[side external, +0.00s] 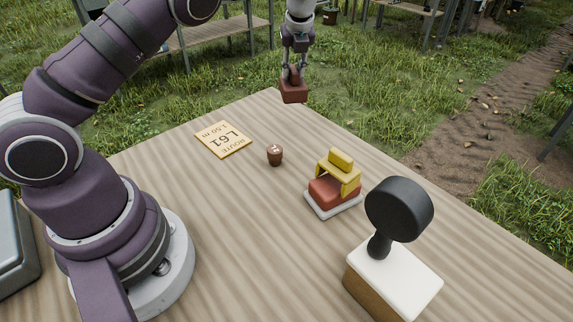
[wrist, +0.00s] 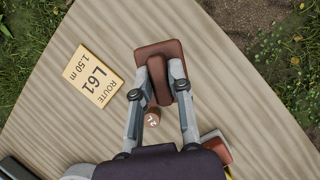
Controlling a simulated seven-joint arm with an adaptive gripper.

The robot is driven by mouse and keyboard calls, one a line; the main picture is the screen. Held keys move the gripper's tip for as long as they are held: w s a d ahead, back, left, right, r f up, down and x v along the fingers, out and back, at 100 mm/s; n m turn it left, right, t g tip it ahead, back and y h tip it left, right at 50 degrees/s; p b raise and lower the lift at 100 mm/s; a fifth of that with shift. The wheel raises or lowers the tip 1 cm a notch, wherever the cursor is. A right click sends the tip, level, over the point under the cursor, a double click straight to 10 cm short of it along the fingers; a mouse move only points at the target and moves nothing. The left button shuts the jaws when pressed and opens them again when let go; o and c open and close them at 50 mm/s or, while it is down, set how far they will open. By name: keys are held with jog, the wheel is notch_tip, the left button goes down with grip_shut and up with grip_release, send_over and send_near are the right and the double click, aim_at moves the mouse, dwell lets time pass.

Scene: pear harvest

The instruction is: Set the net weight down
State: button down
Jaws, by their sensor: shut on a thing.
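The net weight, a red-brown block with a raised grip, hangs in my gripper (side external: 293,72). In the side view the block (side external: 293,92) shows against the grass just past the far corner of the wooden table (side external: 200,215). In the wrist view my gripper (wrist: 162,78) has its two fingers closed on either side of the raised grip of the net weight (wrist: 181,50), with the table's wood behind it. The block appears held up above the table; its exact height is hard to tell. The fingers hide part of it.
A yellow route card (side external: 223,140) marked L61 lies flat, with a small brown pot-like piece (side external: 275,155) beside it. A red and yellow piece (side external: 334,190) sits on a pale base. A black-topped stamp-like object (side external: 399,209) stands on a white-topped block at the front right.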

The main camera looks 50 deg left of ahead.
jog(key=s+a+n+g, duration=0.5)
jog(key=s+a+n, duration=0.65)
jog(key=s, duration=0.25)
jog(key=s+f+n+g+h, duration=0.2)
jog(key=s+n+h, duration=0.2)
jog(key=s+n, duration=1)
jog(key=shift+m, duration=0.55)
jog(key=x, duration=0.2)
jog(key=w+x, duration=0.1)
jog(key=x, duration=0.4)
jog(key=shift+w+d+f, duration=0.2)
jog(key=shift+d+f, duration=0.05)
jog(key=shift+f, duration=0.35)
jog(key=c, duration=1.5)
grip_release()
jog(key=shift+f, duration=0.15)
jog(key=o, duration=0.5)
jog(key=shift+c, duration=0.2)
